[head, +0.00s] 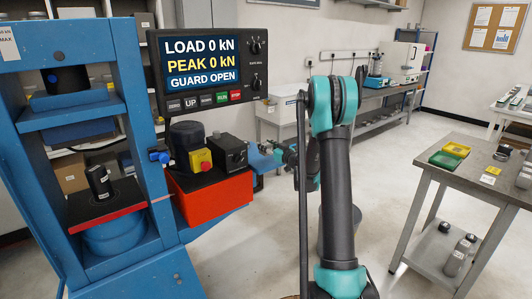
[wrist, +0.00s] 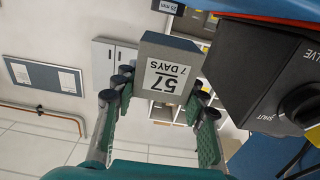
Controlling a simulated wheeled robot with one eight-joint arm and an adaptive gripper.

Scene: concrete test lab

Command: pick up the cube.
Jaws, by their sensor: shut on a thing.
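The cube (wrist: 166,68) is grey, with a white label reading "57 7 DAYS" that appears upside down in the wrist view. My gripper (wrist: 160,92) is shut on it, with a green-padded finger at each side and the cube standing out past the fingertips. In the head view my gripper (head: 284,152) shows small, left of my arm and just right of the press's red box. I cannot make out the cube in the head view.
A blue press (head: 60,120) with a display (head: 208,68) reading "GUARD OPEN" stands at left. A black valve box (wrist: 262,80) is close on the right in the wrist view. A grey table (head: 465,160) stands right. Open floor lies between.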

